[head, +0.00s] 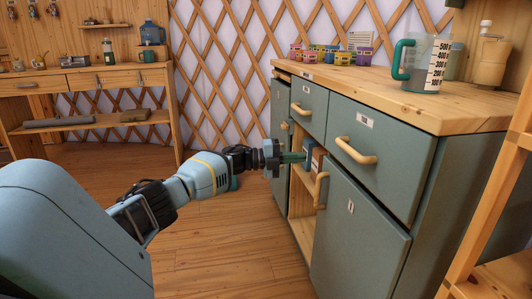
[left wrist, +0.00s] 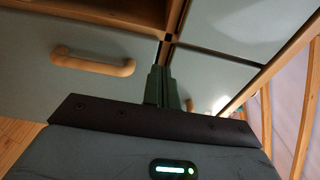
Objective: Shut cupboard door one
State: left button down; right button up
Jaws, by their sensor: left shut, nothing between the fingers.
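A grey-green cupboard door (head: 358,235) with a wooden handle (head: 321,190) and a small white label is at the near lower right in the head view. The label's mark looks like a one, but is small. This door looks shut or nearly so; I cannot tell whether a gap remains. My left gripper (head: 292,157) is shut and empty, its fingers pointing right in front of the open compartment beside the door. In the left wrist view the fingers (left wrist: 160,86) are together near a grey-green front with a wooden handle (left wrist: 93,60). My right gripper is not in view.
A tall, narrow door (head: 281,105) is at the cupboard's far left. Drawers (head: 372,155) sit above. Boxes (head: 312,157) stand in the open compartment. A measuring jug (head: 424,65) and small coloured pots (head: 330,54) are on top. Wooden floor (head: 225,245) in front is clear.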

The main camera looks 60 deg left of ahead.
pick_arm(q)
jog(key=s+a+b, duration=0.2)
jog(key=s+a, duration=0.1)
jog(key=a, duration=0.3)
jog(key=shift+s+f, duration=0.3)
jog(key=shift+s, duration=0.05)
jog(key=shift+a, duration=0.1)
